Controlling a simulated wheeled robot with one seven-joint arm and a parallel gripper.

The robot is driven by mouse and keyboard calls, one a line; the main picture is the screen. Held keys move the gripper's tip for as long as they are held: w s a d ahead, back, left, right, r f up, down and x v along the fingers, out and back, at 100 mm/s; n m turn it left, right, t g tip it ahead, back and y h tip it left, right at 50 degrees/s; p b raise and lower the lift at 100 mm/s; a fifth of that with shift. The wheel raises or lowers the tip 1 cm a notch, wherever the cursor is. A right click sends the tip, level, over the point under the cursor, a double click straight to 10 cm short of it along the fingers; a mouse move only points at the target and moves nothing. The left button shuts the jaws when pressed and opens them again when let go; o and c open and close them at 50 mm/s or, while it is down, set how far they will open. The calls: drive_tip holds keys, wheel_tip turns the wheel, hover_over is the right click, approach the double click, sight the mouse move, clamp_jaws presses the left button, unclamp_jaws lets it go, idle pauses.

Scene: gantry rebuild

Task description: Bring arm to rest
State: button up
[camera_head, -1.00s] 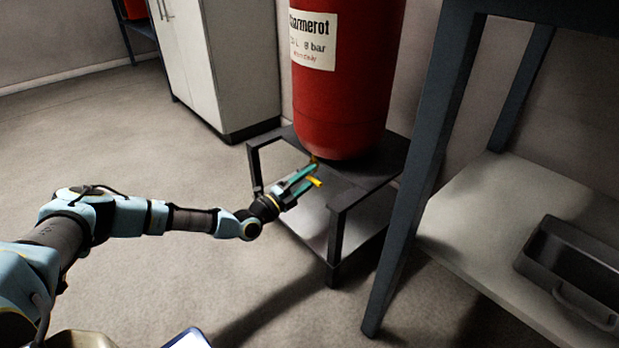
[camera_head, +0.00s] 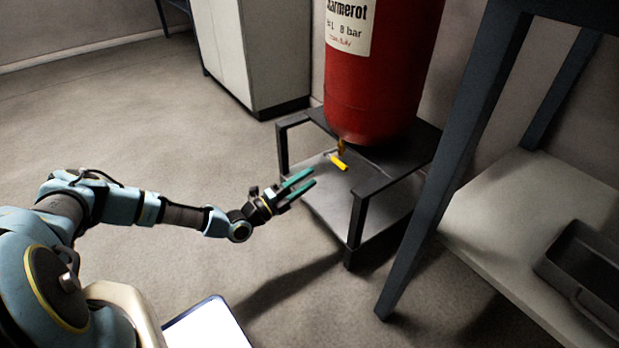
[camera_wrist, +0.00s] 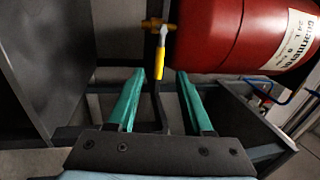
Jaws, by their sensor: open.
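My gripper (camera_head: 297,188) has teal fingers that stand apart with nothing between them. In the wrist view the two fingers (camera_wrist: 160,100) point toward a yellow valve lever (camera_wrist: 160,62) on a brass fitting. The lever also shows in the head view (camera_head: 338,161), under the red tank (camera_head: 375,80), apart from the fingertips. My arm reaches out from the lower left, over the floor.
A white cabinet (camera_head: 235,50) stands behind, left of the tank. A dark-legged table (camera_head: 450,170) with a pale lower shelf (camera_head: 490,230) is at the right, bearing a grey metal tray (camera_head: 585,265). The floor (camera_head: 120,110) on the left is open.

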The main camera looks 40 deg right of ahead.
idle(0.3)
drive_tip(key=s+a+r+m+g+y, duration=0.1)
drive_tip(key=a+r+m+g+y, duration=0.2)
drive_tip(key=a+m+y, duration=0.5)
drive_tip(key=s+a+r+m+g+y, duration=0.1)
drive_tip(key=a+r+m+g+y, duration=0.3)
drive_tip(key=a+m, duration=0.85)
drive_tip(key=w+a+r+m+t+y, duration=0.2)
drive_tip(key=a+r+m+t+y, duration=0.25)
drive_tip(key=a+r+m, duration=0.65)
drive_tip(key=w+a+r+m+t+y, duration=0.1)
drive_tip(key=a+r+m+t+y, duration=0.4)
drive_tip(key=a, duration=1)
wheel_tip(320, 180, up, 40)
drive_tip(key=h+p, duration=0.1)
drive_tip(key=p, duration=3.5)
drive_tip(key=shift+w+a+f, duration=0.15)
drive_tip(key=shift+a, duration=0.1)
drive_tip(key=shift+h, duration=0.25)
drive_tip(key=shift+c, duration=0.2)
